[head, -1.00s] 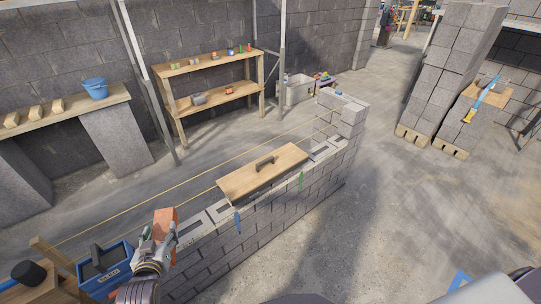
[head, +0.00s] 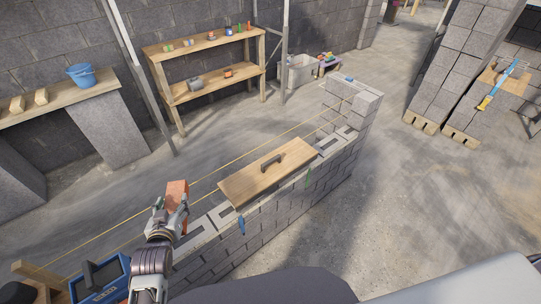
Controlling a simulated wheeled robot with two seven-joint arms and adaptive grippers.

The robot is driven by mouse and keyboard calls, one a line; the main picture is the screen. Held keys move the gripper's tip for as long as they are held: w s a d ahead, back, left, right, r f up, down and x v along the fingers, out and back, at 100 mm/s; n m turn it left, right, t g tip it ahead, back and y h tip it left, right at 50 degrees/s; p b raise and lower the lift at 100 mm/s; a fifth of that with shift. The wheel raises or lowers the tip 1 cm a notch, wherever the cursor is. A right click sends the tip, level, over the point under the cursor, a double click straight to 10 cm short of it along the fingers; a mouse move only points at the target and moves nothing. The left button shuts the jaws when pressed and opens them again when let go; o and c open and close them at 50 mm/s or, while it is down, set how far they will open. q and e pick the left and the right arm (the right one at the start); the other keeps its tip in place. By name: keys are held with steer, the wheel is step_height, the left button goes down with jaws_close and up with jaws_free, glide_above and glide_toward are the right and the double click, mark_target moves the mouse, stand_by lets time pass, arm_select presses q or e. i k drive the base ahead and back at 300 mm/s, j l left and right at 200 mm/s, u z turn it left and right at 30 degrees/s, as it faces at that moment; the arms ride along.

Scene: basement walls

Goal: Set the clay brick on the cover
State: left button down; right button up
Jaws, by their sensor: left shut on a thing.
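The clay brick (head: 177,192) is orange-red and stands upright in my left gripper (head: 172,207), which is shut on it. Fingers and hand hide its lower part. The brick is above the near part of the block wall, left of the cover. The cover (head: 240,185) is a flat wooden board with a dark handle (head: 272,162) in its middle. It lies on top of the wall, and no brick is on it. The brick and the cover are apart in the picture. My right gripper is not in view.
The grey block wall (head: 275,214) runs from lower left to a raised end (head: 366,106). A yellow string (head: 232,166) runs along its far side. A blue box (head: 100,280) stands at lower left. Wooden shelves (head: 205,82) stand behind. Open floor lies to the right.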

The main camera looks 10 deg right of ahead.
mark_target(243, 184)
steer(key=i+j+z, duration=0.1)
steer(key=i+j, duration=0.25)
steer(key=i+j+z, duration=0.1)
steer(key=i+j, duration=0.25)
steer(key=j, duration=0.15)
